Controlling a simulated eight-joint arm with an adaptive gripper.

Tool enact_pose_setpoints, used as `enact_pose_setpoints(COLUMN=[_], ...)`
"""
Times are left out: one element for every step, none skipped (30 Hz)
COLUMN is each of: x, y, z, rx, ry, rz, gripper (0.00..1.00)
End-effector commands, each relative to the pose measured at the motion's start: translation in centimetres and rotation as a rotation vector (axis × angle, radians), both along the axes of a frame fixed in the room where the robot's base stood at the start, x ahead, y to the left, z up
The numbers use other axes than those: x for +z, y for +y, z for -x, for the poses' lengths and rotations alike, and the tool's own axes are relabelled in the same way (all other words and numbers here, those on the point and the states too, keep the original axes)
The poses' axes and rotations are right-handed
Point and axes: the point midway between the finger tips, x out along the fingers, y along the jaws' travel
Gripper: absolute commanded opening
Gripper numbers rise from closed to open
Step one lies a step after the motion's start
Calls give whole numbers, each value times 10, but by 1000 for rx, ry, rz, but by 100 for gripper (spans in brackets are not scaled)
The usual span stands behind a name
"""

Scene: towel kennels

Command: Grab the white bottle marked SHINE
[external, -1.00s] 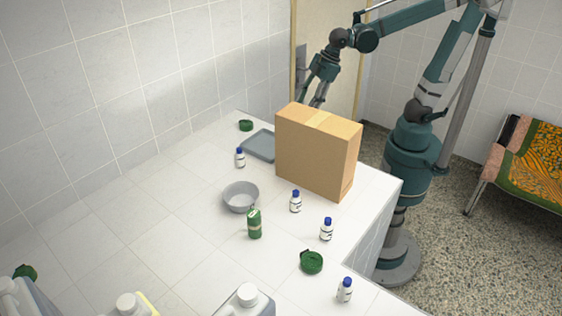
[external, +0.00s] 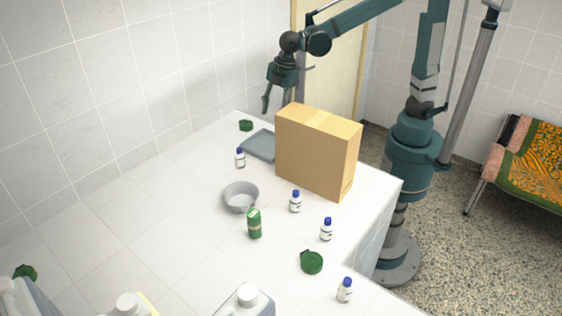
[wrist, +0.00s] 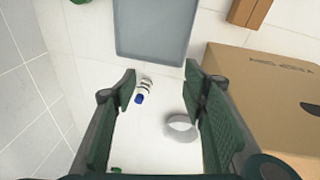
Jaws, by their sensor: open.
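Several white bottles with blue caps stand on the white tiled counter; their lettering is too small to read, so I cannot tell which is marked SHINE. One bottle (external: 240,159) is beside the grey tray, and others stand right of the bowl (external: 295,203), further right (external: 326,231) and at the front right (external: 345,291). My gripper (external: 277,101) is open and empty, high above the counter's far end, behind the cardboard box. In the wrist view, a blue-capped white bottle (wrist: 145,88) appears between the open jaws (wrist: 160,82), well below them.
A tall cardboard box (external: 317,155) stands right of the grey tray (external: 260,146). A grey bowl (external: 241,197) and a green container (external: 254,223) are mid-counter. Green round items lie at the back (external: 246,125) and right (external: 311,262). Large jugs (external: 245,302) stand in front.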

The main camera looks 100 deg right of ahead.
Motion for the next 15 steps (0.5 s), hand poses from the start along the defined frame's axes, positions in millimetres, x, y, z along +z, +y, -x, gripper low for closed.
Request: enact_pose_setpoints(x=[-2,-3,-5,-7,-9,-12,-14,-16,-20,-22,-25,-28,-31,-33,-37], y=[3,5,7,9,11,13,15,17,20,22,24,26,28,30,33], z=[-9,-13,-19,-24,-29,-35,-39,-44,-50,-54,-59,-64,-69,-73,-79], rx=[20,33,51,63,78,95,110,124,142,157,170,190,203,218,235], ry=[9,14,21,26,32,39,46,51,58,63,69,78,82,88,95], rz=[5,7,12,15,18,22,25,28,31,34,37,40,43,46,49], gripper=[43,43,43,43,43,43,43,43,43,43,43,43,43,43,43])
